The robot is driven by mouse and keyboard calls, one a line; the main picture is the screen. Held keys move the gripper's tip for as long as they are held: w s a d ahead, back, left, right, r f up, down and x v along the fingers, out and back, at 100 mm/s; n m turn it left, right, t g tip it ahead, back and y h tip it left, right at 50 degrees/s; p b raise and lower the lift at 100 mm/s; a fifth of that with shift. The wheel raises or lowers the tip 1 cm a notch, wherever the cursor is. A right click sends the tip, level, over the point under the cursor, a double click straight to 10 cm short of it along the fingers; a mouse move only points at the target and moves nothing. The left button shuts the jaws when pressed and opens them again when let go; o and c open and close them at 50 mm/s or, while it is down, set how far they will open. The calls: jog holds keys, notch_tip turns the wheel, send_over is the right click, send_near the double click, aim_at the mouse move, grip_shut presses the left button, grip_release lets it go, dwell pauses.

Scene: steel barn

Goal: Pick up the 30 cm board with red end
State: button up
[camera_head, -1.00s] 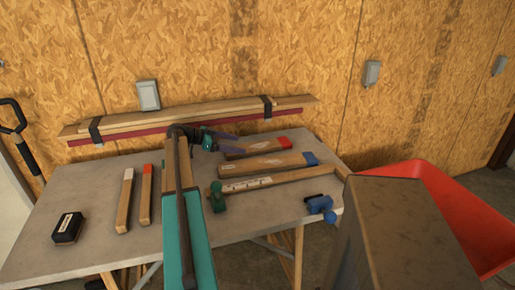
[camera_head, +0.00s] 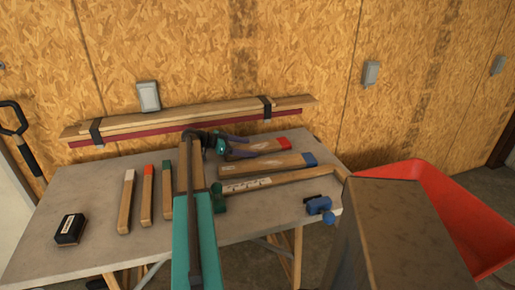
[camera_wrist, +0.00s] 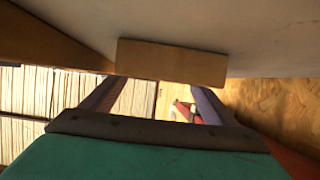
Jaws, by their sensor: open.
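Two boards have red ends in the head view. One board with a red end (camera_head: 263,147) lies at the back right of the workbench (camera_head: 90,205), its red tip to the right. A narrower board with a red end (camera_head: 147,198) lies on the left part, red end at the back. I cannot tell which is 30 cm. My gripper (camera_head: 238,147) is open at the left end of the back right board, its purple fingers apart. In the wrist view, my gripper (camera_wrist: 156,92) is open and empty, with a plain wooden piece (camera_wrist: 172,62) just beyond the fingers.
Boards with white (camera_head: 126,200) and green (camera_head: 167,192) ends flank the left red one. A blue-ended board (camera_head: 262,166) and a labelled board (camera_head: 275,180) lie right. Strapped long boards (camera_head: 180,120) line the back. A black box (camera_head: 71,229) sits front left.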

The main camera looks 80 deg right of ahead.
jog(key=shift+s+d+f, duration=0.3)
jog(key=shift+s, duration=0.3)
jog(key=shift+c, duration=0.3)
jog(key=c, duration=1.2)
jog(key=shift+c, duration=0.2)
jog(key=shift+r, duration=0.15)
jog(key=shift+r+b, duration=0.45)
jog(key=shift+r, duration=0.65)
jog(key=s+a+b, duration=0.1)
jog(key=a, duration=0.4)
jog(key=s+a+r+b, duration=0.1)
jog(key=s+a, duration=0.1)
jog(key=a, duration=0.3)
jog(key=s+a+r+b, duration=0.1)
jog(key=s+a, duration=0.1)
jog(key=a, duration=0.3)
jog(key=shift+r, duration=0.25)
jog(key=shift+a, duration=0.1)
